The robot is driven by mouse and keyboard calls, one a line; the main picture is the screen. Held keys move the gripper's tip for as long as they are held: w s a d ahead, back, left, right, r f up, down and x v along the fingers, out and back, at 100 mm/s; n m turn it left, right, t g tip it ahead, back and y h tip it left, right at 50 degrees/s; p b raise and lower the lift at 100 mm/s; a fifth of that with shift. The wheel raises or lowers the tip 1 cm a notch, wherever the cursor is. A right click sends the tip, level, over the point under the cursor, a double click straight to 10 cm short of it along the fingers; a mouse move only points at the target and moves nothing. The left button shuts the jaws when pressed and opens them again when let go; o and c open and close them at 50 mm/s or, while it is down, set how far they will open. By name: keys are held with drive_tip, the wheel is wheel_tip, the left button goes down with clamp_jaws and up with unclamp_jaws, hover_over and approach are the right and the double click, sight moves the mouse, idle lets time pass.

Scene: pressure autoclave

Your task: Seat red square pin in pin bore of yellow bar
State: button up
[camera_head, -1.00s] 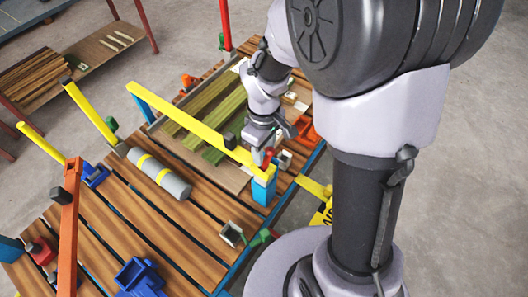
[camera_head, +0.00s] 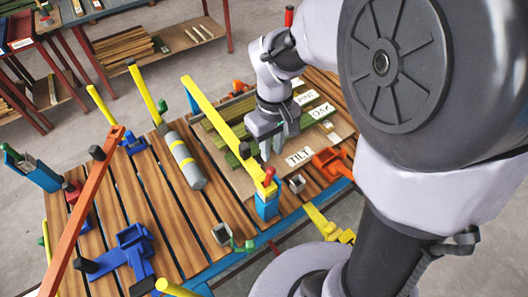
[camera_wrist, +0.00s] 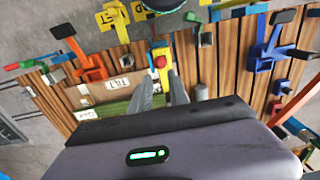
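The red pin (camera_head: 269,174) stands at the near end of the long yellow bar (camera_head: 215,111), above a blue post (camera_head: 267,203). Only its upper part shows; how deep it sits in the bore is hidden. In the wrist view the red pin (camera_wrist: 160,62) shows on the yellow bar's end (camera_wrist: 159,49), just beyond my fingertips. My gripper (camera_head: 271,158) is empty, beside and behind the bar's end, apart from the pin. In the wrist view its two fingers (camera_wrist: 160,78) are spread with a gap between them.
A grey cylinder with yellow bands (camera_head: 185,160) lies on the slatted table left of the bar. Blue clamps (camera_head: 128,252), an orange bar (camera_head: 84,210) and small brackets (camera_head: 222,233) stand around. An orange bracket (camera_head: 331,163) and a TILT label (camera_head: 299,157) lie to the right.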

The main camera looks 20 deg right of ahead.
sight(269, 169)
drive_tip(key=f+b, duration=0.1)
drive_tip(key=f, duration=0.2)
drive_tip(key=f+b, duration=0.1)
drive_tip(key=f, duration=0.2)
drive_tip(key=f+b, duration=0.1)
drive_tip(key=f, duration=0.3)
drive_tip(key=shift+w+a, duration=0.15)
drive_tip(key=shift+a, duration=0.1)
wheel_tip(269, 169, down, 6)
drive_tip(key=b, duration=0.3)
drive_tip(key=shift+w+r, duration=0.1)
drive_tip(key=shift+r, duration=0.3)
clamp_jaws()
